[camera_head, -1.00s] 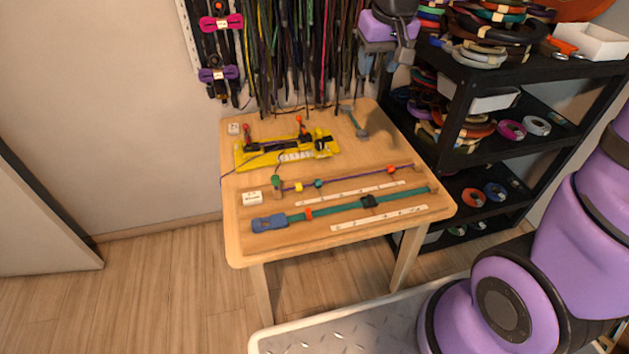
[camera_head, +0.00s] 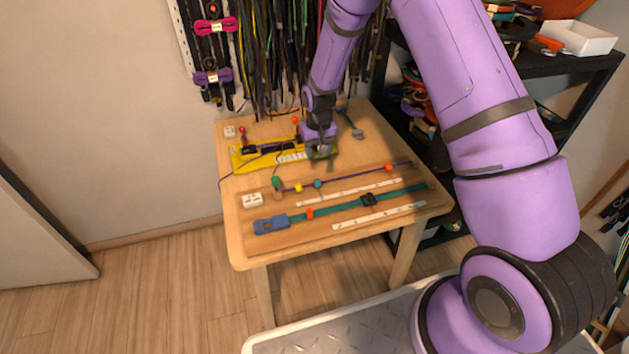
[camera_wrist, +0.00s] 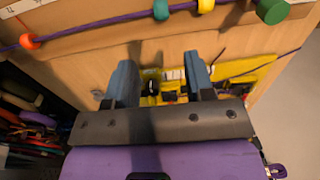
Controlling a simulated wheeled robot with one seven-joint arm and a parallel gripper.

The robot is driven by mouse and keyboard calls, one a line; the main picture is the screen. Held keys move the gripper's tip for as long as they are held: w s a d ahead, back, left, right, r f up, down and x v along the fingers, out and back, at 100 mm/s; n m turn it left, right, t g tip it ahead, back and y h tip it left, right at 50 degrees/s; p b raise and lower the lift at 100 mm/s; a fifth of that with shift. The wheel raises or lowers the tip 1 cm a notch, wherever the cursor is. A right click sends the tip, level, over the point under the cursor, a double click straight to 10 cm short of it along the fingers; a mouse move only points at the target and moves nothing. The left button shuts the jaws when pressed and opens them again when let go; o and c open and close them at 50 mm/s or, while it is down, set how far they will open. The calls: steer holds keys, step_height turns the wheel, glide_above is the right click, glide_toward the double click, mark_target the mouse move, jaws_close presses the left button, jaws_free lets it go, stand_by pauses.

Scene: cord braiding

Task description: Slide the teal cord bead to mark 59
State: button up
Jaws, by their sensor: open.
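The teal bead (camera_head: 318,184) sits on a purple cord (camera_head: 350,176) stretched across the wooden table, between a yellow bead (camera_head: 298,188) and an orange bead (camera_head: 388,168). In the wrist view, the teal bead (camera_wrist: 161,9) is at the top edge, beyond the fingers. A white marked scale (camera_head: 348,193) lies along the near side of the cord; its numbers are too small to read in the head view. My gripper (camera_head: 320,157) is open and empty, above the table on the far side of the cord. Its two blue-grey fingers (camera_wrist: 160,80) are spread apart.
A green knob (camera_head: 277,182) ends the cord at left. A yellow jig (camera_head: 255,159) lies behind, close to my gripper. A teal strap (camera_head: 340,205) with a black slider (camera_head: 368,200) runs in front, beside a second scale (camera_head: 378,216). Black shelving stands at right.

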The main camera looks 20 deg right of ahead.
mark_target(317, 180)
steer(key=f, duration=0.2)
steer(key=shift+a+f, duration=0.2)
steer(key=shift+f, duration=0.1)
step_height(317, 180, down, 10)
steer(key=shift+f, duration=0.1)
steer(key=shift+c, duration=0.2)
